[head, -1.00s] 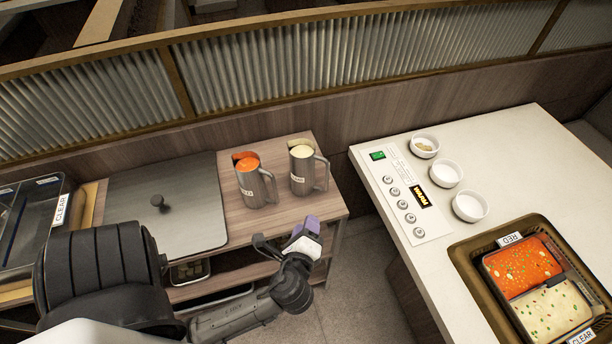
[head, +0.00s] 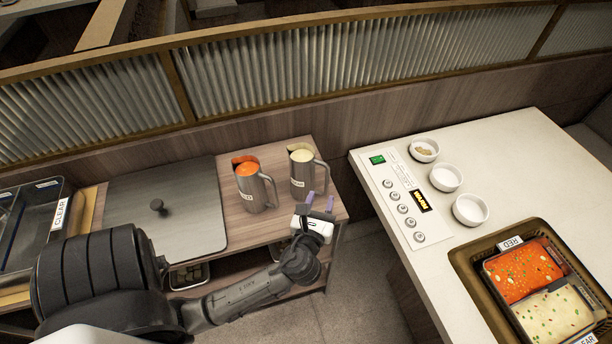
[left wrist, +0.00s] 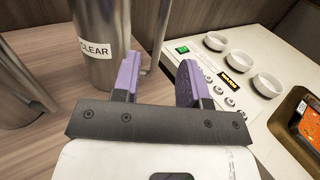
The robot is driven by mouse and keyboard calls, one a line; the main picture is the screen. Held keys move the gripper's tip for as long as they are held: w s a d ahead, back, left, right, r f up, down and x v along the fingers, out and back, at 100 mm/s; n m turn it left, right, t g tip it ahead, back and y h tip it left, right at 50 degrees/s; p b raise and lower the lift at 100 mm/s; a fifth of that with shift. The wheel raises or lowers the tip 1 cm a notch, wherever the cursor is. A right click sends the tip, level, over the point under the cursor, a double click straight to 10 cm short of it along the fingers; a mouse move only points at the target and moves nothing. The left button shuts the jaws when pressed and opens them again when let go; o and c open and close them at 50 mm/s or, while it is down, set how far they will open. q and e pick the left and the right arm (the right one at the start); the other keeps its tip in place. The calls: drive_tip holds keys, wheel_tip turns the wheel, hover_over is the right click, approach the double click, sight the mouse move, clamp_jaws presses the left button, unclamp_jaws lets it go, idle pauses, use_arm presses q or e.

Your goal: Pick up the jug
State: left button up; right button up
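Two metal jugs stand upright on the wooden side counter. The left jug (head: 252,187) holds orange-red sauce. The right jug (head: 302,172) holds pale sauce, and its label reads CLEAR in the left wrist view (left wrist: 100,40). Its handle is on its right side. My left gripper (head: 319,203) is open, just in front and to the right of the pale-sauce jug. In the left wrist view its purple fingers (left wrist: 158,82) are apart, with the lower end of the handle just beyond and between them. My right gripper is not in view.
A white table (head: 520,150) stands to the right across a gap, with a button panel (head: 408,205), three small white bowls and a basket (head: 462,262) holding red and pale food. A grey lid (head: 165,210) lies left of the jugs. A ribbed glass partition runs behind.

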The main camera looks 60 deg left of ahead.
sight(327, 182)
use_arm(q)
drive_tip(key=shift+f+b+x, duration=0.15)
drive_tip(key=shift+b+x, duration=0.1)
drive_tip(key=shift+x, duration=1.55)
drive_tip(key=shift+f+b+x, duration=0.15)
drive_tip(key=shift+b+x, duration=0.05)
drive_tip(key=shift+x, duration=1.6)
clamp_jaws()
drive_tip(key=shift+r, duration=0.1)
